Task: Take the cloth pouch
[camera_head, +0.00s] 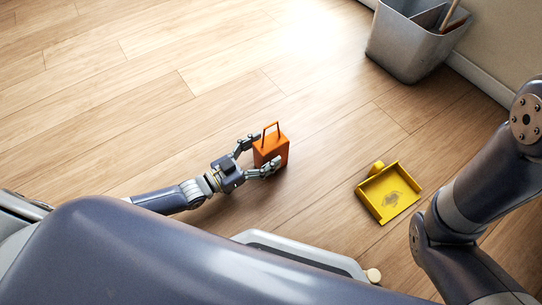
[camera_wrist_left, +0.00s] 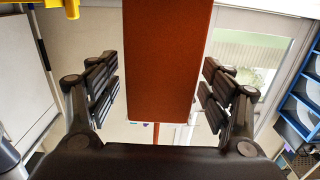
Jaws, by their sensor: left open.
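The orange cloth pouch (camera_head: 270,152), a boxy shape with a thin looped handle on top, stands upright on the wooden floor in the middle of the head view. My left gripper (camera_head: 260,156) reaches it from the left, with its open fingers on either side of it. In the left wrist view the pouch (camera_wrist_left: 166,60) fills the space between the fingers of the left gripper (camera_wrist_left: 160,85). A gap shows on each side, so neither finger touches it there. My right arm shows at the right of the head view, but its gripper is out of frame.
A yellow dustpan-like tray (camera_head: 389,192) lies on the floor to the right of the pouch. A grey bin (camera_head: 405,45) holding a wooden-handled item stands by the wall at the upper right. The floor behind and left of the pouch is clear.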

